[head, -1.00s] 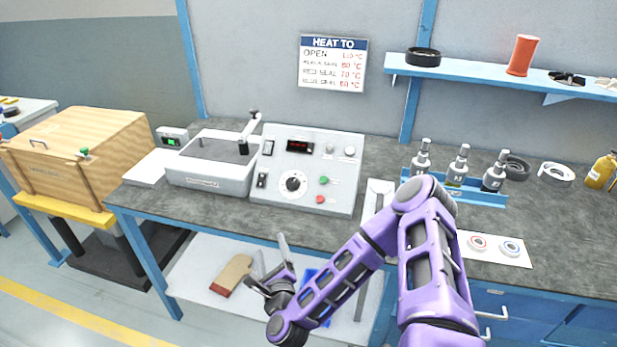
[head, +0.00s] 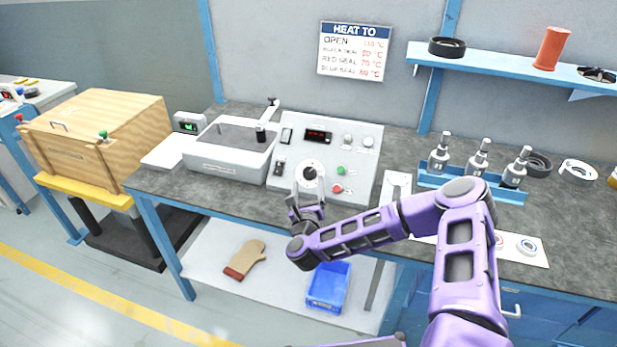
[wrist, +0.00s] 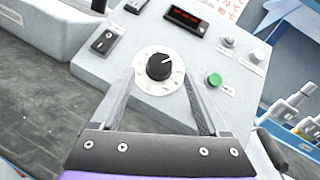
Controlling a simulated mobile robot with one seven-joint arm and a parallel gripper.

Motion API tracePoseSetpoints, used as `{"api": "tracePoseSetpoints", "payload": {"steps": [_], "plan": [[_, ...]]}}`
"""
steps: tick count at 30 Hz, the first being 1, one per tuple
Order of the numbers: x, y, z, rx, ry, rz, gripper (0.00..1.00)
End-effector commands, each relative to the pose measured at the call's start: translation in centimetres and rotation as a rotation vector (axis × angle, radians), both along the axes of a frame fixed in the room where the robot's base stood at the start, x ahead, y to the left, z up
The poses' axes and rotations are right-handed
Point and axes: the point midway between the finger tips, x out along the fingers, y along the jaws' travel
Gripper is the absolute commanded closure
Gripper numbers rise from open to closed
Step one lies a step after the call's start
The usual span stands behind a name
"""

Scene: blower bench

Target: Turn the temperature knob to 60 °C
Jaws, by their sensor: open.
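The temperature knob (head: 310,173) is a black knob on a round white dial, on the sloped front of a grey control box (head: 357,185). In the wrist view the knob (wrist: 160,66) shows whole, with a white pointer mark toward its upper right. The dial numbers are too small to read. My gripper (head: 309,190) is just in front of the dial in the head view. In the wrist view my gripper (wrist: 161,88) is open and empty, its two fingers on either side of the dial's lower part. I cannot tell the remaining gap to the panel.
A red display (wrist: 187,19), a green button (wrist: 214,80) and switches (wrist: 103,41) sit around the dial. A grey bath (head: 230,155) stands left of the box. A rack of bottles (head: 470,185) is at right. A sign (head: 352,52) hangs behind.

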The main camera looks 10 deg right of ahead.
Motion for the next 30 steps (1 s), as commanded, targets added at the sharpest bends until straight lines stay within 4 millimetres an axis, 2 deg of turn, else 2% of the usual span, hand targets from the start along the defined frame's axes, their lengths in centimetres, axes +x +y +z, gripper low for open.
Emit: {"api": "tracePoseSetpoints", "payload": {"steps": [3, 7, 19, 30], "plan": [[2.0, -0.2, 0.1, -0.001, -0.001, -0.001, 0.22], [3.3, -0.5, 0.0, -0.001, 0.000, -0.001, 0.22], [3.9, -0.5, 0.0, 0.000, 0.001, 0.001, 0.24], [3.9, -0.5, 0.0, 0.000, 0.001, 0.001, 0.90]]}}
